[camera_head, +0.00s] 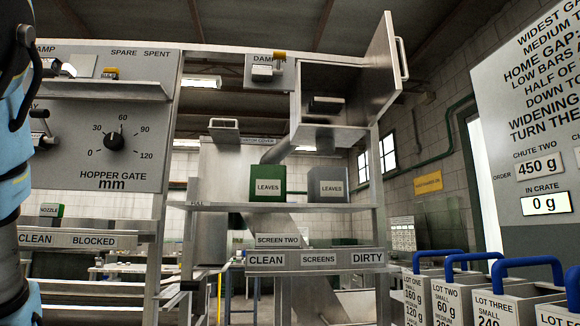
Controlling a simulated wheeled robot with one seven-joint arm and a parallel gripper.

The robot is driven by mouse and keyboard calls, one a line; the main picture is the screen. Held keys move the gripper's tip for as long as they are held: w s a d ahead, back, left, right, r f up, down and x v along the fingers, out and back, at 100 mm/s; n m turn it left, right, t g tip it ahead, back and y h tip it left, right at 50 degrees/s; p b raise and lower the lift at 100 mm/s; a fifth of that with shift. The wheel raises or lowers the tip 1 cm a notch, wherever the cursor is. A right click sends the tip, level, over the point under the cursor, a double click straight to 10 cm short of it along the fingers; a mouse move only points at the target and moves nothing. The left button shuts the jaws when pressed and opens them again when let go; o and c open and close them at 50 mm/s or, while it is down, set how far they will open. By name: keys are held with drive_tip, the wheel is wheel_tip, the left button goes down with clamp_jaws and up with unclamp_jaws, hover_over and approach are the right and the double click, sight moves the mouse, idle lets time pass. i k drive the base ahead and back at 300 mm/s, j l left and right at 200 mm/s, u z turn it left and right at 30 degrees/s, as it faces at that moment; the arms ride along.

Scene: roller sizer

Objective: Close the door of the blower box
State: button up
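The blower box (335,78) is a metal box high on the rack, right of centre. Its door (379,68) stands open, swung out to the right side of the box. A bar handle (402,60) is on the door's outer face. A dark block (326,104) shows inside the box opening. My arm's blue and black links show along the left edge, far from the door. My gripper is out of view.
Below the box, a green LEAVES bin (268,184) and a grey LEAVES bin (327,184) stand on a shelf (220,207). A damper panel (268,72) is left of the box. Lot boxes with blue handles (467,257) stand at lower right, below a scale panel (540,130).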

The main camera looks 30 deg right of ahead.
sight(382, 79)
drive_tip(key=j+z, duration=0.1)
drive_tip(key=z, duration=1.35)
drive_tip(key=k+j+z, duration=0.2)
drive_tip(key=k+z, duration=0.15)
drive_tip(key=i+l+u, duration=0.1)
drive_tip(key=u, duration=0.35)
drive_tip(key=i+l+u, duration=0.25)
drive_tip(key=u, duration=1.1)
drive_tip(key=k+l+z, duration=0.1)
drive_tip(key=l+z, duration=0.2)
drive_tip(key=l, duration=0.15)
drive_tip(key=l+z, duration=0.3)
drive_tip(key=l, duration=0.1)
